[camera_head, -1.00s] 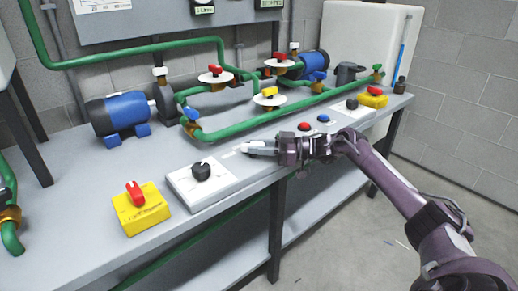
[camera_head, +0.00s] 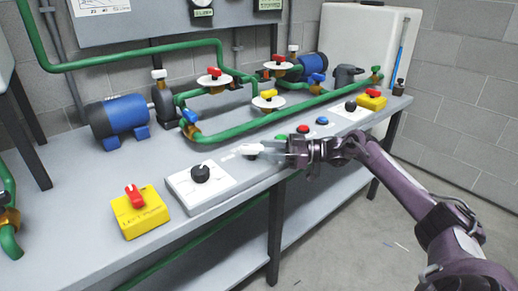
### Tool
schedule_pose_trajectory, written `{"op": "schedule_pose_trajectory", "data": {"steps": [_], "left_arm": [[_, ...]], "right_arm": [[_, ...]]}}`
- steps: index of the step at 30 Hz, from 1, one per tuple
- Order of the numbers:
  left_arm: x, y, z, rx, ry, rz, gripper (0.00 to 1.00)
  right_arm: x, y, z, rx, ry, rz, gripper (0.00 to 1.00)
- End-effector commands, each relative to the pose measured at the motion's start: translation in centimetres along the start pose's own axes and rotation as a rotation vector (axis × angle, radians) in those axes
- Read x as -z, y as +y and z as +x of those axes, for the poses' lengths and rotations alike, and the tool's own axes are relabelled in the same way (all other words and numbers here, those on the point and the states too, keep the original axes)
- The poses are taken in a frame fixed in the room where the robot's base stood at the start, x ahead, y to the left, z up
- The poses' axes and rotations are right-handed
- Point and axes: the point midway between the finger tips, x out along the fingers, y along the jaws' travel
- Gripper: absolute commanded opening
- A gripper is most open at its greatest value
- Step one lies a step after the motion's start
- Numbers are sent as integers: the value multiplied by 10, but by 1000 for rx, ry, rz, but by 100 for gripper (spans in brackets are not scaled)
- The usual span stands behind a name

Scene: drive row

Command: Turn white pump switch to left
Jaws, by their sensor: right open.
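The near white switch box (camera_head: 222,188) lies flat at the front edge of the grey bench, with a black round knob (camera_head: 200,173) bearing a small white pointer mark. My right gripper (camera_head: 248,153) comes in from the right above the bench, just right of this box. It is open with nothing between its pale fingers, and it is apart from the knob. A second white switch box (camera_head: 340,113) with a black knob (camera_head: 351,105) stands farther back to the right, behind my gripper. My left gripper is not in view.
A yellow box (camera_head: 146,217) with a red switch sits left of the near white box. Green pipes (camera_head: 270,118) with valves, and blue motors (camera_head: 127,115), line the back of the bench.

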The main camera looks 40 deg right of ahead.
Motion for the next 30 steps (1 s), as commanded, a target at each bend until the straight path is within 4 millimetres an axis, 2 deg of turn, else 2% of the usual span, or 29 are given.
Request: {"op": "schedule_pose_trajectory", "data": {"steps": [3, 9, 30], "left_arm": [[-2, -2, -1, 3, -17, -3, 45], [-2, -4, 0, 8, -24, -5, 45], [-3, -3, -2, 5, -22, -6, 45]], "right_arm": [[0, 0, -22, -1, -4, 1, 45], [0, 0, -42, 0, -1, 0, 45], [0, 0, -44, 0, 1, -1, 45]]}}
